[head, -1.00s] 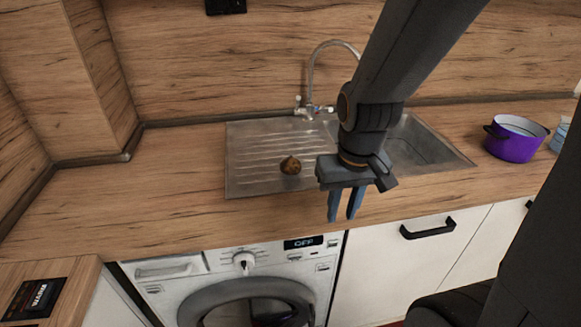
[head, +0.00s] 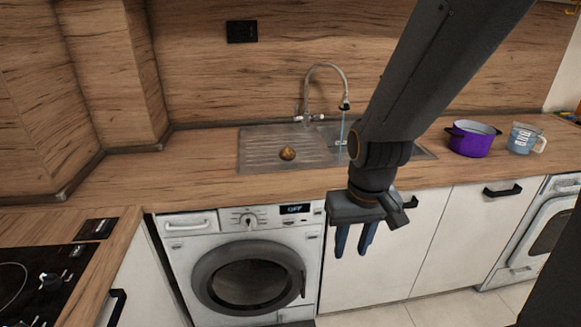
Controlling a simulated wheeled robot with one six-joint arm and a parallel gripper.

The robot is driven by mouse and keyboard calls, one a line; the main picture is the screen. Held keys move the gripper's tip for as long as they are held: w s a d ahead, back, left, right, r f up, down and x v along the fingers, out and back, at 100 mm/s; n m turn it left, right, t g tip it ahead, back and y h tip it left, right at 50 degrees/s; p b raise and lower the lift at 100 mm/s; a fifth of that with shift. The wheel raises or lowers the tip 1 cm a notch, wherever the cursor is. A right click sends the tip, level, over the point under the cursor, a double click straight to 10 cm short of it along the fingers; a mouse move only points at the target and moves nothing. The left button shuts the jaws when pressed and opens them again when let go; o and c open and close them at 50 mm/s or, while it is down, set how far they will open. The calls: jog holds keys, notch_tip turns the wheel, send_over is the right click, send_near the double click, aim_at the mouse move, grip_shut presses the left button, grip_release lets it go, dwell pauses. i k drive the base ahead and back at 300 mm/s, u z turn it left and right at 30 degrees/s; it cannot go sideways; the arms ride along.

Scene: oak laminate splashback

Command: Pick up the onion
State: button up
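The onion (head: 288,153) is small, round and brown. It sits on the ribbed steel drainboard of the sink (head: 255,150), left of the basin. My gripper (head: 353,243) hangs with its two blue-grey fingers pointing down, in front of the lower cabinets in the picture. It is right of and lower in the picture than the onion, well apart from it. The fingers are spread with a gap between them, and nothing shows in the gap. My arm hides part of the sink basin.
A curved tap (head: 325,75) stands behind the sink, with water apparently running. A purple pot (head: 472,140) and a measuring jug (head: 525,138) stand on the counter at right. A washing machine (head: 247,265) is below the counter. A hob (head: 40,270) is at lower left. The counter left of the sink is clear.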

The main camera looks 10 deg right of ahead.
aim_at(287, 154)
jog(key=u, duration=0.7)
jog(key=i, duration=0.6)
jog(key=z, duration=0.7)
jog(key=i, duration=0.5)
